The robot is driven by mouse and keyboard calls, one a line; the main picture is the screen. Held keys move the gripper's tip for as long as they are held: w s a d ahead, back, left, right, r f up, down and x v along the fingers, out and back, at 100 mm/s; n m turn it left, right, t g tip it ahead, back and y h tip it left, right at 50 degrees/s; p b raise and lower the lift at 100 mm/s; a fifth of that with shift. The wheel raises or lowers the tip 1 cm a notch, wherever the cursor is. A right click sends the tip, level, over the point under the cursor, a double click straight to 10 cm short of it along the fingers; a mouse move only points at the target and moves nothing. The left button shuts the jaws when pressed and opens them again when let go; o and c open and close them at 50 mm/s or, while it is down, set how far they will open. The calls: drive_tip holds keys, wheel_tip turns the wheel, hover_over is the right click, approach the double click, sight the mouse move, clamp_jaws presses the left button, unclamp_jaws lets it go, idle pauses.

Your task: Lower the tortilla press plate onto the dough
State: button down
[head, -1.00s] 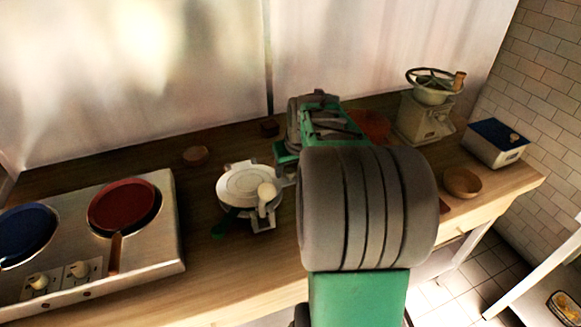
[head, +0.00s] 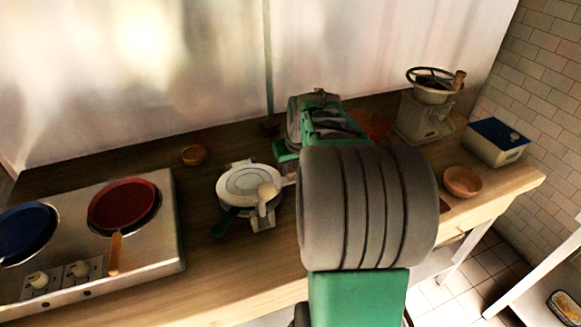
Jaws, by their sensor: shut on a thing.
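The tortilla press (head: 262,221) stands on the wooden counter, left of my arm. Its pale round plate (head: 250,181) lies close to flat over the base. A white knobbed lever (head: 267,192) rises at its front. The dough cannot be seen; the plate covers the inside of the press. My gripper (head: 288,179) is at the right edge of the plate, mostly hidden by my own arm. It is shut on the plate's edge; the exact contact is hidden.
A steel hob (head: 150,250) with a red pan (head: 122,205) and a blue pan (head: 25,232) stands left. A grinder (head: 425,118) and a blue-lidded box (head: 496,142) stand far right. A dark green piece (head: 226,222) lies by the press.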

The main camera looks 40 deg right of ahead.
idle(0.7)
drive_tip(key=shift+w+d+r, duration=0.1)
drive_tip(key=shift+w+r, duration=0.2)
drive_tip(key=shift+r, duration=0.25)
drive_tip(key=shift+w+d+r, duration=0.1)
drive_tip(key=shift+w+r, duration=0.15)
drive_tip(key=shift+r, duration=0.3)
drive_tip(key=c, duration=1.5)
unclamp_jaws()
drive_tip(key=o, duration=0.4)
drive_tip(key=shift+a+f, duration=0.1)
drive_tip(key=shift+f, duration=0.05)
drive_tip(key=v, duration=0.7)
drive_tip(key=shift+s+r+b, duration=0.2)
drive_tip(key=shift+r+b, duration=0.15)
